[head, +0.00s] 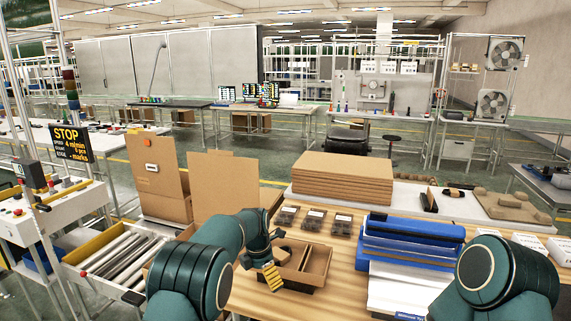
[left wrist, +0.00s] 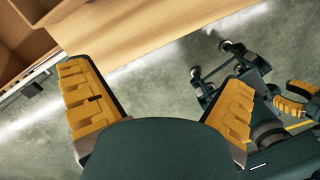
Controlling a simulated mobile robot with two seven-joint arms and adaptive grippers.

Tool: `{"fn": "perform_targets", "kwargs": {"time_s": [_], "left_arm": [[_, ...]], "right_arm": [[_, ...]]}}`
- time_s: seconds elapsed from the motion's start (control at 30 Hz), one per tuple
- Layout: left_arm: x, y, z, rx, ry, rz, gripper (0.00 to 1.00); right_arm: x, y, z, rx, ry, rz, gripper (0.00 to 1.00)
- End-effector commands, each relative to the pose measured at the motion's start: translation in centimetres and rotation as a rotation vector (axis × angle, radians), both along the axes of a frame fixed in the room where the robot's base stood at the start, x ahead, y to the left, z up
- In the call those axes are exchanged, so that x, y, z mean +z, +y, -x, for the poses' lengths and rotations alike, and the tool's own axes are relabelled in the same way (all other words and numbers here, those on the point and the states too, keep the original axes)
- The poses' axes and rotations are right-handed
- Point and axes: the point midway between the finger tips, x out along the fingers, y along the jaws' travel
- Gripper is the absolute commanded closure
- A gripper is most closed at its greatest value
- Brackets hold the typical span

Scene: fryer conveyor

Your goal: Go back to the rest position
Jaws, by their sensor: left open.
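My left gripper (head: 268,264) hangs by the near edge of the wooden table (head: 345,262), close to an open cardboard tray (head: 318,266). In the left wrist view its yellow-padded fingers (left wrist: 160,100) are spread wide, with nothing between them but floor behind. My right arm shows at the lower right of the head view, but its gripper is out of that view. Dark parts with yellow pads at the right edge of the left wrist view look like my right gripper (left wrist: 292,106); they are cut off and their opening is unclear.
A roller conveyor (head: 120,258), an open carton (head: 160,180) and a STOP sign (head: 70,143) are on the left.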

Motion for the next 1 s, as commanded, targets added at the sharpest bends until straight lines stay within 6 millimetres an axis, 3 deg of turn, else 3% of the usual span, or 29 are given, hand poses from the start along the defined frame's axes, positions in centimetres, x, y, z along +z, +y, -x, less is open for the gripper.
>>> {"fn": "perform_targets", "kwargs": {"time_s": [0.27,0.5,0.73,0.9,1.0], "left_arm": [[-9.3,4.0,5.2,-0.409,-0.032,0.014,0.0],[-16.2,5.8,13.7,-0.897,-0.117,0.025,0.0],[-19.2,5.5,23.6,-1.379,-0.249,0.017,0.0],[-19.1,4.7,30.6,-1.708,-0.365,-0.013,0.0],[-18.6,4.2,33.6,-1.855,-0.423,-0.035,0.0]], "right_arm": [[0.0,0.0,0.0,0.0,0.0,0.0,0.61],[0.0,0.0,0.0,0.0,0.0,0.0,0.61],[0.0,0.0,0.0,0.0,0.0,0.0,0.61],[0.0,0.0,0.0,0.0,0.0,0.0,0.61],[0.0,0.0,0.0,0.0,0.0,0.0,0.61]]}}
